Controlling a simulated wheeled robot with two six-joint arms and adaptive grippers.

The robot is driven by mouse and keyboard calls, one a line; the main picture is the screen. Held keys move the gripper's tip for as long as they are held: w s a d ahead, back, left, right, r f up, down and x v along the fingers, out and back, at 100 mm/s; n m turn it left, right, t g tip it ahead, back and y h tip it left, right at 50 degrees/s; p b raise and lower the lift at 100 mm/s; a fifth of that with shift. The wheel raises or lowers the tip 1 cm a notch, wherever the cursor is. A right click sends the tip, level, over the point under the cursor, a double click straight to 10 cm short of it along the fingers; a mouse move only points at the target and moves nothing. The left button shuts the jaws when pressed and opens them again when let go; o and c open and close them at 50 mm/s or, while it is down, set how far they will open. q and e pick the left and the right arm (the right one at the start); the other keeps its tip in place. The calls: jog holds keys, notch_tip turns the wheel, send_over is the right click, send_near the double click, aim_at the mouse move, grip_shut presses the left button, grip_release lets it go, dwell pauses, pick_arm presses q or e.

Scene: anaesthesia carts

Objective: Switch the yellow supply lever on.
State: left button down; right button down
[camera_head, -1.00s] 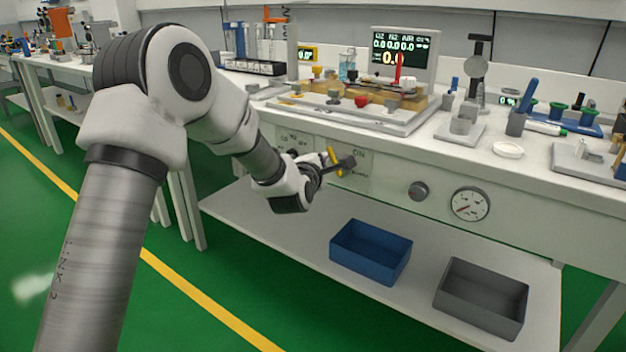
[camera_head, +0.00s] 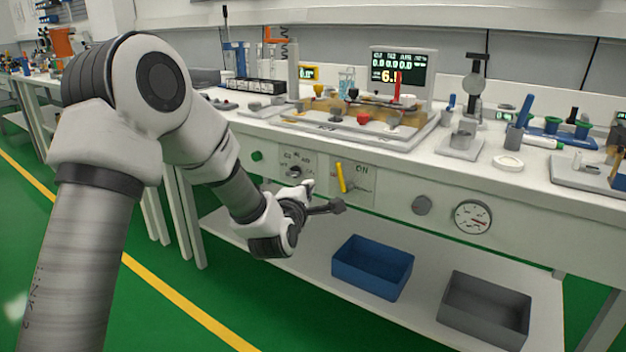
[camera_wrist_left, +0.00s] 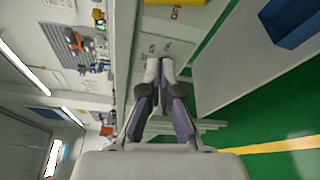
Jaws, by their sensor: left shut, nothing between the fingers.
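The yellow supply lever (camera_head: 341,178) is on a pale panel on the bench front, left of the printed word ON. It stands nearly upright, its top leaning slightly left. My left gripper (camera_head: 338,206) is shut and empty, just below the lever and apart from it in the head view. In the left wrist view the closed fingertips (camera_wrist_left: 160,64) point at the bench front, and a piece of yellow (camera_wrist_left: 172,2), likely the lever, shows at the top edge. My right gripper is not in view.
A dark knob (camera_head: 422,205) and a round gauge (camera_head: 473,217) with its needle to the right sit right of the lever. A lit display (camera_head: 403,74) stands on the bench. Blue (camera_head: 372,268) and grey (camera_head: 484,308) bins rest on the lower shelf.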

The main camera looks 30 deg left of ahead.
pick_arm(q)
jog(key=v, duration=0.4)
jog(key=shift+a, duration=0.15)
